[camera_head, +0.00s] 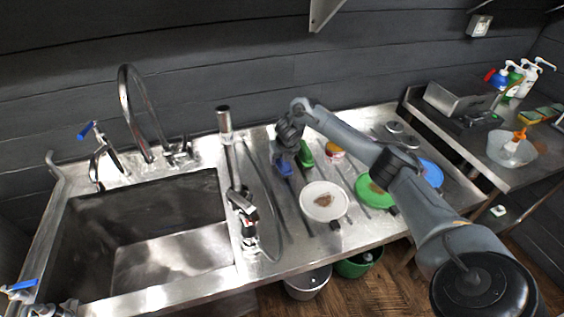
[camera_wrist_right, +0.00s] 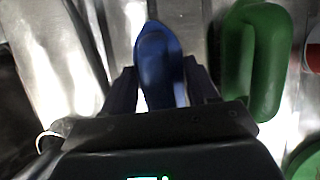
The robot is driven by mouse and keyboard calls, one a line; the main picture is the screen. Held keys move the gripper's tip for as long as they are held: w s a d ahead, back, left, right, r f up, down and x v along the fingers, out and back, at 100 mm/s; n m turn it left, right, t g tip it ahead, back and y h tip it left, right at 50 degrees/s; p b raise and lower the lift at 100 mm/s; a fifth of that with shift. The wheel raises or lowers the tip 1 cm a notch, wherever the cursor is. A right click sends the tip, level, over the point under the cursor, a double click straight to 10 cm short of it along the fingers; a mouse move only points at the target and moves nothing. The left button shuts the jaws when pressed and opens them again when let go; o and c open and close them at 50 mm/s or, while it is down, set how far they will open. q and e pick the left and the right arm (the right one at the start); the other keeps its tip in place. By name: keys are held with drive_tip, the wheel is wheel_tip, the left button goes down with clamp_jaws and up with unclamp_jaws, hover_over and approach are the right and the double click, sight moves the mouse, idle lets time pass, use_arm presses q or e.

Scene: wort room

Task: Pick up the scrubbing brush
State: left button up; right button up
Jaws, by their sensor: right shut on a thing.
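The scrubbing brush (camera_head: 284,169) is blue and sits at the back of the steel counter, right of the sink. My right gripper (camera_head: 286,152) reaches down over it from behind and hides part of it. In the right wrist view the brush's rounded blue body (camera_wrist_right: 160,65) stands between the two dark fingers of my right gripper (camera_wrist_right: 160,82), which are shut on it. Its bristles are hidden. I cannot tell whether it touches the counter. My left gripper is in neither view.
A green-handled tool (camera_head: 305,154) lies close on the right of the brush; its green loop also shows in the right wrist view (camera_wrist_right: 265,85). A white plate (camera_head: 310,207) and a green plate (camera_head: 366,193) lie nearer the front. The sink (camera_head: 140,235) is at left.

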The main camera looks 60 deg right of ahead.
drive_tip(key=shift+r, duration=0.2)
drive_tip(key=shift+r, duration=0.5)
wheel_tip(320, 180, up, 3)
drive_tip(key=shift+s+d+r+p, duration=0.1)
drive_tip(key=shift+p, duration=0.25)
drive_tip(key=s+d+r, duration=0.1)
drive_tip(key=s+r, duration=0.5)
drive_tip(key=s, duration=0.5)
drive_tip(key=shift+s+d+r+b, duration=0.15)
drive_tip(key=shift+d+r+b, duration=0.05)
drive_tip(key=shift+d+b, duration=0.15)
